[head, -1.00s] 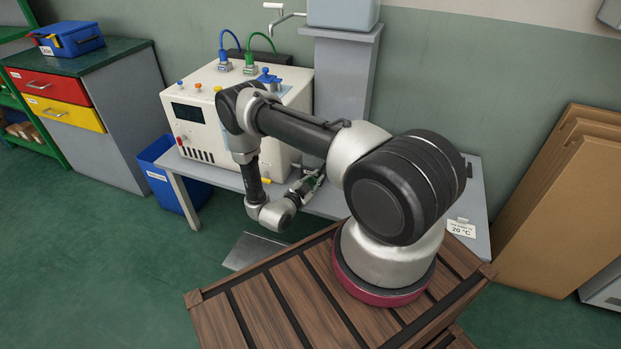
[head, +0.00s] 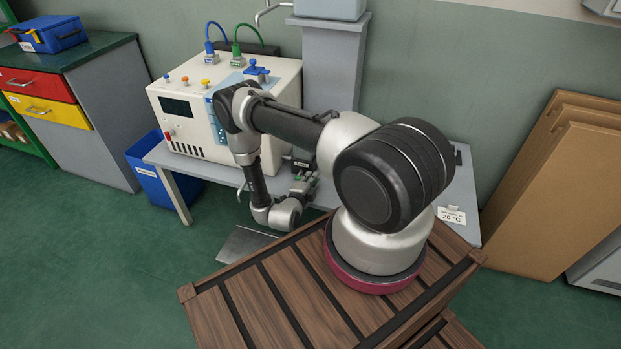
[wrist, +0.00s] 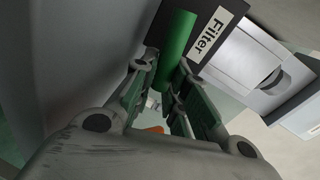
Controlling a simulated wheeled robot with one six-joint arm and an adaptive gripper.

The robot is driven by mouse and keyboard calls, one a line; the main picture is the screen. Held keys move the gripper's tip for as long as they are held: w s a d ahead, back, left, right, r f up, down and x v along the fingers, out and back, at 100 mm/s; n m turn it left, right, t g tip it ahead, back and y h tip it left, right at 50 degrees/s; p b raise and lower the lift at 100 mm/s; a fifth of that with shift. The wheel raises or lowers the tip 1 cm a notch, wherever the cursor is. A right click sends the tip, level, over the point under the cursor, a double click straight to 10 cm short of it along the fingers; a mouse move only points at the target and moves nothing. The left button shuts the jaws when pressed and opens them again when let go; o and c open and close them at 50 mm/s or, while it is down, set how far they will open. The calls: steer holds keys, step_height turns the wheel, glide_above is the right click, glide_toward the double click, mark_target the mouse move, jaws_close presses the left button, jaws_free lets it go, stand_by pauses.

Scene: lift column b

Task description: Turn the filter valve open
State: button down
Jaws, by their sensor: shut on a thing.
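The filter valve's green handle (wrist: 176,42) shows in the wrist view, running up from between my fingers beside a dark plate with a white "Filter" label (wrist: 210,33). My gripper (wrist: 166,78) is shut on this handle. In the head view my gripper (head: 304,184) is at the bench's front edge, just below a small dark label plate (head: 301,164). The handle is too small there to separate from my fingers. The valve's body and the handle's lower end are hidden.
A cream machine (head: 180,130) with blue and green plugs stands on the grey bench (head: 205,170), behind my arm. A grey column (head: 332,70) rises at the back. A blue bin (head: 150,180) is left of the bench. Cardboard sheets (head: 550,190) lean at right.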

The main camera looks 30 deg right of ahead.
steer(key=shift+f+m, duration=0.25)
steer(key=shift+m, duration=0.05)
stand_by(0.4)
steer(key=c, duration=1.4)
jaws_free()
